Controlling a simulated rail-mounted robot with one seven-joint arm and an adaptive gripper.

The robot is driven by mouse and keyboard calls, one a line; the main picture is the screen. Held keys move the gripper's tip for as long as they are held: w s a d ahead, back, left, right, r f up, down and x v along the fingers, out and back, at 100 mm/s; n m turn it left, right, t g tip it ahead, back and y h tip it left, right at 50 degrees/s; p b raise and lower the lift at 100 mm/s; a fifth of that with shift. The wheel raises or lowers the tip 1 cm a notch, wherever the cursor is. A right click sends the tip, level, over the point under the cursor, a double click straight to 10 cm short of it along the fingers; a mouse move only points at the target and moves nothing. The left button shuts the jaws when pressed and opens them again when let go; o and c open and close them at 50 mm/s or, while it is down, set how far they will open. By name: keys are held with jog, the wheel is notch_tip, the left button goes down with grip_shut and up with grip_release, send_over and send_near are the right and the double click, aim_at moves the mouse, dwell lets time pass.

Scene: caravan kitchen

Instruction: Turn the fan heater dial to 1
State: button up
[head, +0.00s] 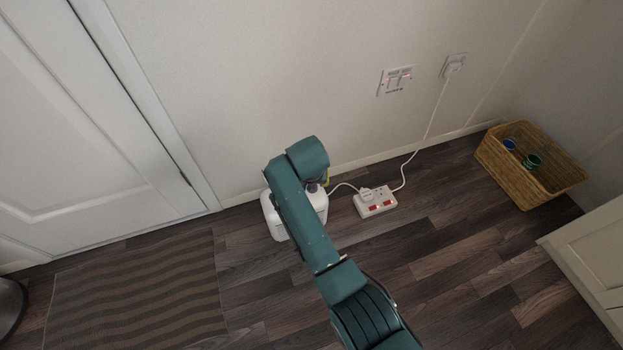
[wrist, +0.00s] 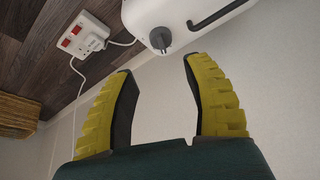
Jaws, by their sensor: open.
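The white fan heater (head: 277,222) stands on the floor by the wall in the head view, partly hidden behind my arm. In the wrist view the heater (wrist: 188,8) is at the top, with a grey dial (wrist: 161,38) on its white face and a dark handle to the right of the dial. My gripper (wrist: 157,65) is open and empty, with yellow-backed fingers. The dial shows beyond the fingertips, between them in the picture and apart from them. The dial's markings are too small to read.
A white power strip (head: 375,202) with red switches lies right of the heater, its cable running to a wall socket (head: 454,64). A wicker basket (head: 512,178) stands at the right. A striped mat (head: 140,290) and a white door (head: 90,130) are at the left.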

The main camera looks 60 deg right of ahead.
jog(key=shift+c, duration=0.3)
jog(key=shift+c, duration=1.4)
jog(key=w+n, duration=0.1)
jog(key=w+a+n+t, duration=0.1)
jog(key=w+f+n+t+y, duration=0.1)
jog(key=shift+w+a, duration=0.2)
jog(key=shift+w, duration=0.1)
grip_shut()
jog(key=m+t+y+p, duration=0.1)
jog(key=t+p, duration=0.3)
jog(key=p, duration=0.6)
send_near(318, 187)
jog(key=shift+m+g, duration=0.3)
jog(key=b+x, duration=0.2)
jog(key=b, duration=0.1)
jog(key=b+x, duration=0.2)
jog(key=b, duration=0.1)
jog(key=b+x, duration=0.2)
jog(key=b, duration=0.2)
jog(key=shift+w+a+f, duration=0.1)
jog(key=shift+w+a, duration=0.15)
jog(key=shift+w, duration=0.3)
jog(key=shift+d, duration=0.1)
